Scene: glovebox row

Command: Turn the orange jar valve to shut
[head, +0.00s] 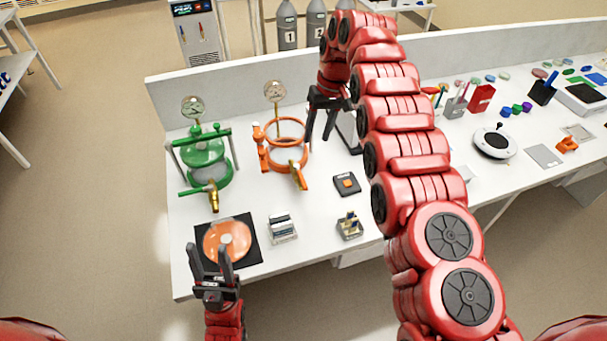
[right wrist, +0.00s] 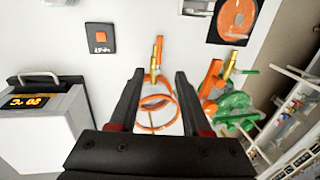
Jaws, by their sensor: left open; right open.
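The orange jar (head: 287,158) stands on the bench with a round gauge on a stem above it. Its brass valve (head: 302,185) with an orange handle points toward the front. In the right wrist view the valve (right wrist: 154,68) shows just beyond the fingertips, its handle appearing roughly in line with the brass body. My right gripper (head: 318,140) is open and empty, beside the jar's right side in the head view. In its wrist view, the orange ring (right wrist: 157,112) lies between the fingers (right wrist: 158,78). My left gripper (head: 209,254) is open and empty at the front-left bench edge.
A green jar (head: 207,160) with its own valve stands left of the orange one. An orange disc (head: 226,238) lies on a black mat in front. A small black box (head: 347,184) and two small racks sit right of the mat. A low wall runs behind.

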